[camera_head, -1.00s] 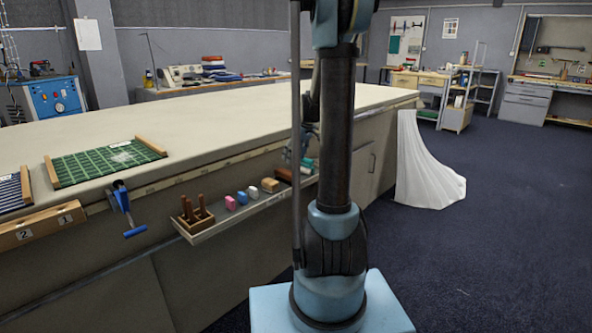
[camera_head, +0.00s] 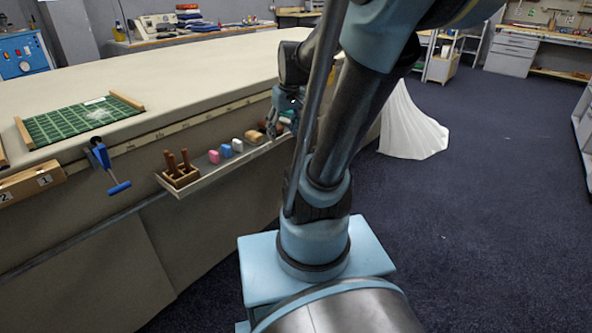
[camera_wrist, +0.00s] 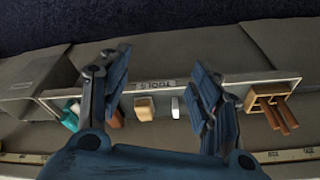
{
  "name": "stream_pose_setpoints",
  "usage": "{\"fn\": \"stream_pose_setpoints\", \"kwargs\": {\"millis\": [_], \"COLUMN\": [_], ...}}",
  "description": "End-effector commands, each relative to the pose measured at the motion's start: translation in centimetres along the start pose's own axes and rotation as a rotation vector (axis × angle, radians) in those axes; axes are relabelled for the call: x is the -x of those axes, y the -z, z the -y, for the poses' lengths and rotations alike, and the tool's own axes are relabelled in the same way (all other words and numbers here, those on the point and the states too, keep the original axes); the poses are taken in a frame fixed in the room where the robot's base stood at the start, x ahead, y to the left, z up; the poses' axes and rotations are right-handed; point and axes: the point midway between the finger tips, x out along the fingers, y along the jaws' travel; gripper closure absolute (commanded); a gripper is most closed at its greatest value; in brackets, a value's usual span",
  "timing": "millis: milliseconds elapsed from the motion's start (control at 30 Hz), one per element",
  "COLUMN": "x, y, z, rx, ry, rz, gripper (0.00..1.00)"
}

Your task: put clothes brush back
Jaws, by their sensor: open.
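A narrow tool tray (camera_head: 225,168) runs along the table's side; its label reads "TOOLS" in the wrist view (camera_wrist: 185,81). A tan block-like item (camera_head: 254,137), perhaps the clothes brush, lies in it; it also shows in the wrist view (camera_wrist: 144,108). A darker brown item (camera_wrist: 117,118) lies beside it, partly behind a finger, so I cannot tell for sure which is the brush. My gripper (camera_wrist: 164,80) is open over the tray, its fingers spread on either side of the tan item and a whitish block (camera_wrist: 175,107). It appears empty.
A blue clamp (camera_head: 104,160) hangs from the table edge. White cloth (camera_head: 412,128) drapes beyond.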

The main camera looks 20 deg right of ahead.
Motion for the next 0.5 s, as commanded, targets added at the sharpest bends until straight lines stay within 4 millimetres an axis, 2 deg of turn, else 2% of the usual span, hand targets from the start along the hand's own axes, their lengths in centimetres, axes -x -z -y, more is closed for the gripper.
{"fn": "stream_pose_setpoints", "kwargs": {"millis": [33,300,500], "x": [-0.1,-1.4,-2.9], "y": [-1.6,-8.8,-12.8], "z": [0.4,1.9,2.4], "rx": [-0.017,-0.125,-0.19], "ry": [-0.007,-0.047,-0.074], "rz": [0.005,0.03,0.043], "gripper": [0.42,0.42,0.42]}}
